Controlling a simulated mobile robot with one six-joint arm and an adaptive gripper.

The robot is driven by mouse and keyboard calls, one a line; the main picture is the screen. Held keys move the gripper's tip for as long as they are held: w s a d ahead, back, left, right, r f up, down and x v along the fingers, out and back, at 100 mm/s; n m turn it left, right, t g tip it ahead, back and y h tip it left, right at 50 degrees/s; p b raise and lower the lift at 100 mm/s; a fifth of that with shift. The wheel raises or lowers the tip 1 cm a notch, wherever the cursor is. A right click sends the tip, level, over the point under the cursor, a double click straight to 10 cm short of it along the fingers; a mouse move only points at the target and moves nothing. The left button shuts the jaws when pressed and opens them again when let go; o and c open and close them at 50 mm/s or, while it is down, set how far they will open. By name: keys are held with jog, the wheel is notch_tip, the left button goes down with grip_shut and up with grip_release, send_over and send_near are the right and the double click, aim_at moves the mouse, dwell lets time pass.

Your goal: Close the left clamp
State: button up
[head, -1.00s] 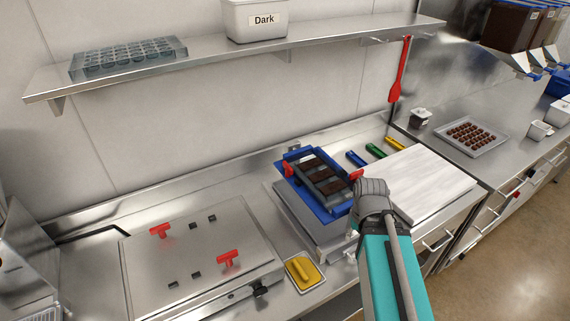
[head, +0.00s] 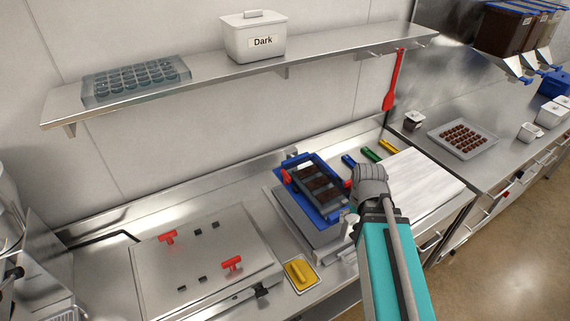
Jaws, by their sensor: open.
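A blue frame (head: 305,209) holds a grey mold with several dark chocolate bars (head: 318,187) on a steel stand. The left clamp (head: 287,176) is a small red piece at the frame's left edge. It is too small to tell how far it is turned. A red right clamp (head: 347,184) sits at the right edge, partly behind my arm. My gripper is at the end of my teal arm, by the wrist (head: 371,185), right of the frame and apart from the left clamp. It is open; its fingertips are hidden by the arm.
A steel plate (head: 200,255) with two red T-handles lies at the left. A small tray with a yellow tool (head: 300,272) sits in front. A white board (head: 425,178) is at the right. Coloured tools lie behind. A shelf (head: 210,85) runs above the counter.

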jog(key=w+r+p, duration=0.3)
jog(key=r+p, duration=0.2)
jog(key=r, duration=0.1)
notch_tip(320, 180, up, 2)
jog(key=r+m+p, duration=0.1)
jog(key=m+p, duration=0.1)
jog(key=m, duration=0.9)
send_over(286, 173)
jog(key=shift+f, duration=0.25)
jog(key=shift+f, duration=0.15)
notch_tip(286, 173, down, 14)
jog(key=b, duration=1.3)
jog(key=shift+r+b, duration=0.25)
jog(key=shift+b, duration=0.15)
